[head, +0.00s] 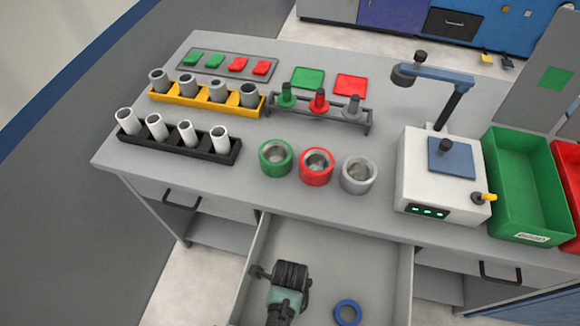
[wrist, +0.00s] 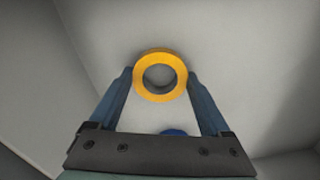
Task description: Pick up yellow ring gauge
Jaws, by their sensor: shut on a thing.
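The yellow ring gauge (wrist: 138,75) is between the two blue fingers of my gripper (wrist: 160,77) in the wrist view. The fingers touch its left and right sides, and my gripper is shut on it. The ring faces the camera, with its hole showing. In the head view my gripper (head: 284,276) is over the open drawer at the bottom centre, and it hides the yellow ring. I cannot tell whether the ring touches the drawer floor.
A blue ring (head: 347,313) lies in the open drawer (head: 365,250), right of my gripper. Its edge shows in the wrist view (wrist: 173,132). Above, the bench carries green, red and grey rings (head: 316,167), pipe racks, a white device (head: 415,185) and a green bin (head: 505,190).

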